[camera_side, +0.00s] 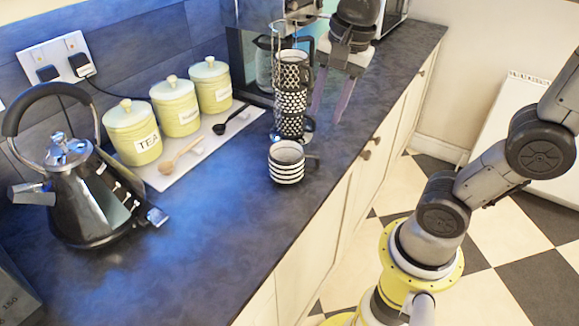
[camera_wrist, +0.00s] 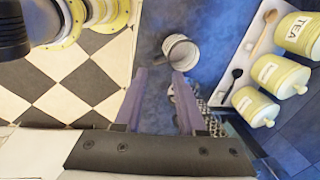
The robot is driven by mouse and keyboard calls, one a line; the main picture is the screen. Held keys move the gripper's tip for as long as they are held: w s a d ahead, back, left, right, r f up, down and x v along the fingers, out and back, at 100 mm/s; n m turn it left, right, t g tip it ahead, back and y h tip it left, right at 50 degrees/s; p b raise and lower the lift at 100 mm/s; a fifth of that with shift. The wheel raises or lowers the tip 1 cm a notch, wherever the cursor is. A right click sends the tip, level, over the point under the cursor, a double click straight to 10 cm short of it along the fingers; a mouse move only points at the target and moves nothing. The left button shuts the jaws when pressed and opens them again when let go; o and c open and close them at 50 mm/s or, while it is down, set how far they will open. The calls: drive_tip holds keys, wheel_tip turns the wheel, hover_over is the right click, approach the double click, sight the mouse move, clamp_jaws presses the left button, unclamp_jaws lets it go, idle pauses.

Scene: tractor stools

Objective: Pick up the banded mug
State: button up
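The banded mug (camera_side: 287,163), white with black horizontal stripes, stands upright on the dark blue worktop in the side view. Its handle points right. In the wrist view the mug (camera_wrist: 180,50) lies beyond my fingertips. My gripper (camera_side: 327,108) is open, with its two purple fingers pointing down, to the right of and behind the mug, apart from it. In the wrist view the fingers of my gripper (camera_wrist: 158,75) are spread, and nothing is held between them.
A stack of patterned mugs (camera_side: 291,95) on a wire stand is close to my fingers, behind the banded mug. A kettle (camera_side: 90,195) is at left. The worktop in front of the mug is clear.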

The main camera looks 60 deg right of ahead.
sight(300, 157)
drive_tip(key=w+f, duration=0.2)
drive_tip(key=f, duration=0.2)
drive_tip(key=w+f+m+g, duration=0.1)
drive_tip(key=f, duration=0.3)
drive_tip(key=w+f+m+g, duration=0.1)
drive_tip(key=w+f, duration=0.1)
drive_tip(key=f, duration=0.2)
drive_tip(key=shift+w+d+f, duration=0.3)
drive_tip(key=shift+w, duration=0.05)
drive_tip(key=shift+w+d+f, duration=0.1)
drive_tip(key=shift+f, duration=1.2)
drive_tip(key=shift+d+f, duration=0.1)
drive_tip(key=shift+f, duration=1.2)
clamp_jaws()
